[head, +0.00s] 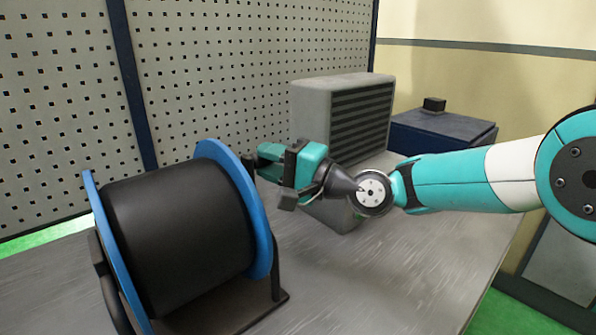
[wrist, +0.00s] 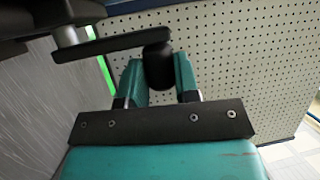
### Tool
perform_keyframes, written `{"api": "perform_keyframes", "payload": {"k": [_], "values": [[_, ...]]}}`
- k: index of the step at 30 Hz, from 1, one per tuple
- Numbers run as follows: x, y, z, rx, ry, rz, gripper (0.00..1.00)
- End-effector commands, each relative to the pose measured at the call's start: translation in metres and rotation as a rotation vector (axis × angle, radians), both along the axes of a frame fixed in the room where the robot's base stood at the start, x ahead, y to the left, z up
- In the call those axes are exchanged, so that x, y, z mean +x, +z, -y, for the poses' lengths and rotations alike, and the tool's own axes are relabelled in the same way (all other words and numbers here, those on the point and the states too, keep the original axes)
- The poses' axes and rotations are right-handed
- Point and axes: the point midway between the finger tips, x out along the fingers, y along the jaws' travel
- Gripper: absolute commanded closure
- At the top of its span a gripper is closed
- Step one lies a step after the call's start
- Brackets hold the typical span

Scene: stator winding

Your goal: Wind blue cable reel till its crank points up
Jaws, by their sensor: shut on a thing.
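The blue cable reel (head: 262,235) stands on the table at the lower left of the head view, with black cable wound between its two blue flanges. My gripper (head: 262,160) is beside the upper edge of the right flange. In the wrist view my gripper (wrist: 158,82) has its teal fingers on either side of the black crank knob (wrist: 158,66) and is shut on it. The black crank arm (wrist: 110,46) runs from a grey hub at the upper left to the knob. In the head view the crank is mostly hidden behind the flange, so its exact angle cannot be told.
A grey louvred box (head: 342,110) stands on the table behind my gripper. A dark blue case (head: 440,135) is at the back right. A perforated panel (head: 240,60) closes the back.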

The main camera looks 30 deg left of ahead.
Motion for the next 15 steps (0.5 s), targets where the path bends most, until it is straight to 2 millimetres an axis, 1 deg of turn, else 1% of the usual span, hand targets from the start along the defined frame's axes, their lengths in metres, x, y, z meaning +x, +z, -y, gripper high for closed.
{"api": "perform_keyframes", "payload": {"k": [1,6,15], "values": [[0.0009,-0.0024,-0.0012,0.007,-0.005,0.007,1.0],[-0.0028,-0.0007,-0.0048,0.019,0.003,0.012,1.0],[-0.0024,-0.0002,-0.0042,0.02,0.002,0.012,1.0]]}}
